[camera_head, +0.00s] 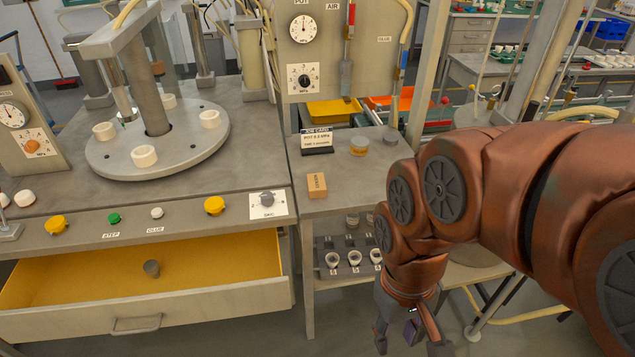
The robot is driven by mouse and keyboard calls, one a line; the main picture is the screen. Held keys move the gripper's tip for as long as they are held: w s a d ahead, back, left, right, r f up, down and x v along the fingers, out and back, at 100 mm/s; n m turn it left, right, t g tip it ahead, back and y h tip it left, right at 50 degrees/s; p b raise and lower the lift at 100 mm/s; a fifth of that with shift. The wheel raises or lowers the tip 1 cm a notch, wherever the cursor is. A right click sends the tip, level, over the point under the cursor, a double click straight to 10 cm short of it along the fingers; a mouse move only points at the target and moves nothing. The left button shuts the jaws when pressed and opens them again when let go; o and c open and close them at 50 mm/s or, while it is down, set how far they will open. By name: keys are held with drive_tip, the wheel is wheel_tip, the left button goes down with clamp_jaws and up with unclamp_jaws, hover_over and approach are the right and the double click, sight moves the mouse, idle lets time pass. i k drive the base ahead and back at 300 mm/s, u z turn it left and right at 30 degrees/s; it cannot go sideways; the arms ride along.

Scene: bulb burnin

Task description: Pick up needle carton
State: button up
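A small brown carton (317,185) with dark lettering on its side stands on the grey side bench (345,198). The lettering is too small to read surely, but it looks like the needle carton. My gripper (411,342) hangs at the bottom, right of and below the carton, in front of the bench. Its fingers are spread apart and point down. It is clear of the carton. A small dark purple piece shows between the fingers; I cannot tell what it is.
A yellow drawer (150,275) is open at the left. A rack of white cups (352,259) sits below the bench top. The bench around the carton is clear.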

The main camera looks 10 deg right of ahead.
sight(316, 188)
drive_tip(key=u, duration=0.55)
drive_tip(key=k, duration=1.3)
drive_tip(key=u, duration=1.15)
drive_tip(key=i, duration=1.3)
drive_tip(key=z, duration=0.7)
drive_tip(key=i, duration=0.5)
drive_tip(key=z, duration=0.45)
